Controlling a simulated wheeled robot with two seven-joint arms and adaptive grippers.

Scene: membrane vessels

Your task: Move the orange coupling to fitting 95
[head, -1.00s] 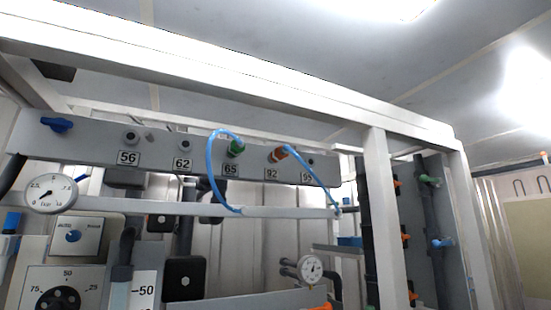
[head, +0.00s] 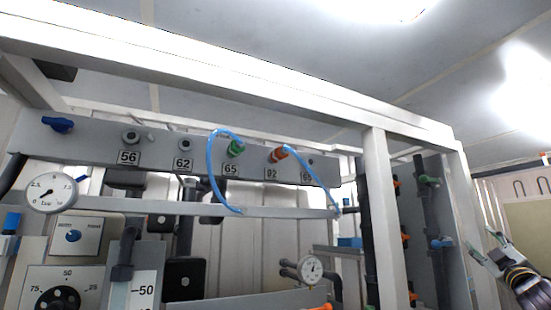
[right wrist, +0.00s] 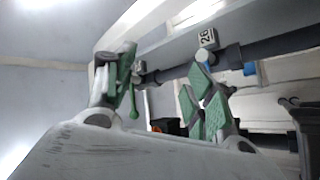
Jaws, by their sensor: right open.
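The orange coupling (head: 278,154) sits on the fitting above label 92 on the grey panel, with a blue hose (head: 312,176) running from it down to the right. Fitting 95 (head: 311,161) is a small dark fitting to its right, with its label partly covered by the hose. My right gripper (head: 490,245) is at the far right of the head view, well away from the panel, open and empty. Its green-padded fingers (right wrist: 165,95) stand apart in the right wrist view. My left gripper is not in view.
A green coupling (head: 236,148) with a blue hose is on fitting 65. Fittings 62 (head: 185,145) and 56 (head: 131,137) look free. A white frame post (head: 382,215) and dark pipes with valves stand between the panel and my right gripper. A white beam runs above.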

